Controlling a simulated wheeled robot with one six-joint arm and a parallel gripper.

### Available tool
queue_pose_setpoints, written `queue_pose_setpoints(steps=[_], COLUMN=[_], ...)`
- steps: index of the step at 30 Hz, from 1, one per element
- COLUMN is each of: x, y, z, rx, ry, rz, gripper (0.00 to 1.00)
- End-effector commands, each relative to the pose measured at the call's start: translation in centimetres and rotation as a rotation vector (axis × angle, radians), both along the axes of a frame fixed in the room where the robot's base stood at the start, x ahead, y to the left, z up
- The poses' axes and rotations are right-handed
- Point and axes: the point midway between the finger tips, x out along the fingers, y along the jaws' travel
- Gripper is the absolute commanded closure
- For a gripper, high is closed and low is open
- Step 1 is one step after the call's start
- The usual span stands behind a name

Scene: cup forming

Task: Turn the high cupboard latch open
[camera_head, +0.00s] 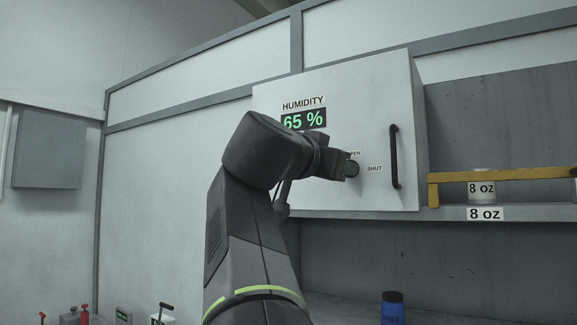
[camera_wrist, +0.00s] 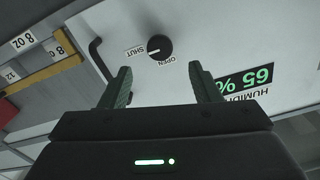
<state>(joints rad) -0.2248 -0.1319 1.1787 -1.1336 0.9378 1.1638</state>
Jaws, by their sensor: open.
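The high cupboard (camera_head: 345,90) has a white door with a dark round latch knob (camera_head: 352,169), partly covered by my gripper in the head view. The wrist view shows the whole knob (camera_wrist: 159,47), with an OPEN label (camera_wrist: 167,66) and a SHUT label (camera_wrist: 135,51) beside it. Which label its pointer faces is too small to tell surely. My gripper (camera_wrist: 160,69) is open, its two fingers apart and empty. The knob shows beyond the fingertips, roughly centred between them. No contact is visible. The door looks closed.
A dark vertical handle (camera_head: 394,157) stands out right of the knob. A humidity display (camera_head: 303,120) reading 65 % is on the door's left. A shelf right of the cupboard holds a white 8 oz cup stack (camera_head: 481,190) behind a yellow rail (camera_head: 520,173). A blue jar (camera_head: 392,308) stands below.

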Motion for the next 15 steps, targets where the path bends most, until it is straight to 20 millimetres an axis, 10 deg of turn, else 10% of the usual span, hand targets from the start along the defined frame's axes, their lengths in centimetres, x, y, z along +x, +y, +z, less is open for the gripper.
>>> queue_pose_setpoints(steps=[15], x=[6.4], y=[-4.3], z=[0.1], rx=[0.001], ry=[0.003], rz=[-0.001], gripper=[0.43])
